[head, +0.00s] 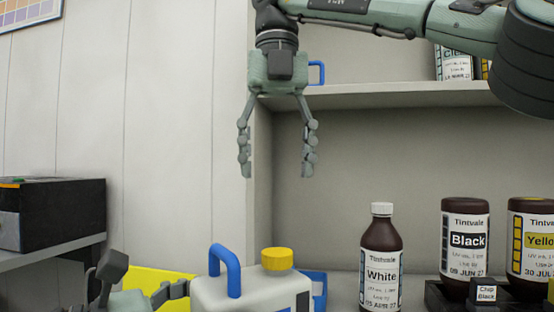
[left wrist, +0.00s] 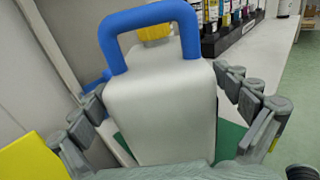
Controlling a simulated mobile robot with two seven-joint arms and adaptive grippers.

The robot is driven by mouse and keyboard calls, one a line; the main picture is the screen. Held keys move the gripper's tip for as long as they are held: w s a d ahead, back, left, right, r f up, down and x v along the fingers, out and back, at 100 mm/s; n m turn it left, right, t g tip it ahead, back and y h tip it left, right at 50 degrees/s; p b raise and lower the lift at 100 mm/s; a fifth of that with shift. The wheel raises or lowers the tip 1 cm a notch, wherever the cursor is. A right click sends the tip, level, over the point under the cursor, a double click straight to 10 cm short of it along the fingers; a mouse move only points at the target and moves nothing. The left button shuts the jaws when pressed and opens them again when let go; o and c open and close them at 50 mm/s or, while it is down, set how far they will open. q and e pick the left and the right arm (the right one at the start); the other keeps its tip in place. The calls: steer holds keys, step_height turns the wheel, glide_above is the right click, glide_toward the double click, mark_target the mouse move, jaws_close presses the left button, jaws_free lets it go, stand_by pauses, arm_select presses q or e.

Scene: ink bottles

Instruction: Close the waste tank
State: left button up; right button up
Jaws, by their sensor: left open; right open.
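The waste tank (head: 245,292) is a white jug with a blue handle (head: 222,268), at the bottom of the head view. A yellow cap (head: 277,259) sits at its neck; whether it is tight I cannot tell. In the left wrist view the tank (left wrist: 165,110) fills the middle, with the yellow cap (left wrist: 154,32) partly hidden behind the handle. My left gripper (left wrist: 166,88) is open, one finger on each side of the tank; contact is unclear. My right gripper (head: 276,172) is open and empty, pointing down above the cap.
A brown White bottle (head: 381,264) stands right of the tank. Black (head: 464,240) and Yellow (head: 530,245) bottles stand in a dark rack further right. A shelf (head: 400,95) runs behind my right arm. A yellow object (head: 145,283) lies left of the tank.

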arm_select(q)
steer(key=v, duration=0.9)
steer(key=shift+s+a, duration=0.15)
steer(key=shift+a, duration=0.1)
